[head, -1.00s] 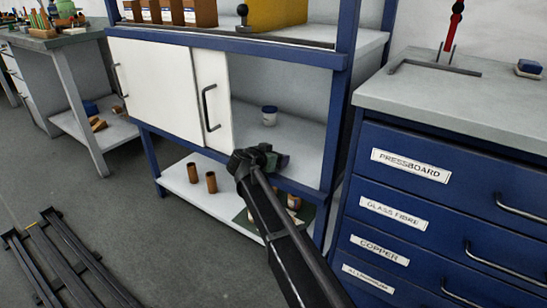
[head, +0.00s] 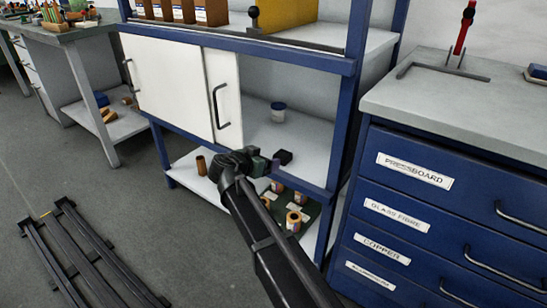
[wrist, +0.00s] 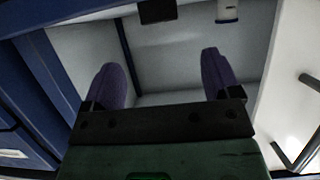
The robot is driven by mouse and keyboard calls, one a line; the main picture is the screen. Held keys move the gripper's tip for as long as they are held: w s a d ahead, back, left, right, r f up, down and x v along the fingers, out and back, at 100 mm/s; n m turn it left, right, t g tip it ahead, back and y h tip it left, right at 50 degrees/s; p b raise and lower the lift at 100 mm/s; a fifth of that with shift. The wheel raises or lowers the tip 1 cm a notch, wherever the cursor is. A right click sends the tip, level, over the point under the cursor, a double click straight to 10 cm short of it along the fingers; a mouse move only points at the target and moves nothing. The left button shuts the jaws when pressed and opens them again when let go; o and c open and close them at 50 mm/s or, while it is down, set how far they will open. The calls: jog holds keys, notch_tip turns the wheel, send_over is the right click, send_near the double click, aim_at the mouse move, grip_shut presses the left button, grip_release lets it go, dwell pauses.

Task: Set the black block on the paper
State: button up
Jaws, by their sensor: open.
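The black block (head: 284,157) sits on the middle shelf, near its front edge, just beyond my gripper (head: 266,165) in the head view. In the wrist view the block (wrist: 157,11) shows at the top edge, ahead of the fingertips and between their lines. My gripper (wrist: 163,72) has its two purple fingers wide apart, with nothing between them. The block appears apart from the fingers. I cannot clearly identify the paper; small pale pieces (head: 270,197) lie on a dark green mat on the lower shelf, partly hidden by my arm.
A white jar with a blue lid (head: 278,112) stands behind the block. A white sliding door (head: 222,95) closes off the shelf's left. Several rolls or jars (head: 293,221) stand on the lower shelf. A blue post (head: 345,125) bounds the right side, with blue drawers (head: 430,215) beyond.

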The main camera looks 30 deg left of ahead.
aim_at(283, 153)
jog(key=b+x, duration=0.2)
jog(key=x, duration=0.2)
jog(key=shift+w+a+f, duration=0.1)
jog(key=shift+f, duration=0.15)
jog(key=shift+w, duration=0.35)
jog(key=b+x, duration=0.1)
jog(key=x, duration=0.4)
jog(key=shift+w+d+b, duration=0.1)
jog(key=shift+d+b, duration=0.1)
jog(key=shift+b, duration=0.2)
jog(key=shift+r, duration=0.1)
jog(key=c, duration=1.5)
jog(key=shift+r, duration=0.1)
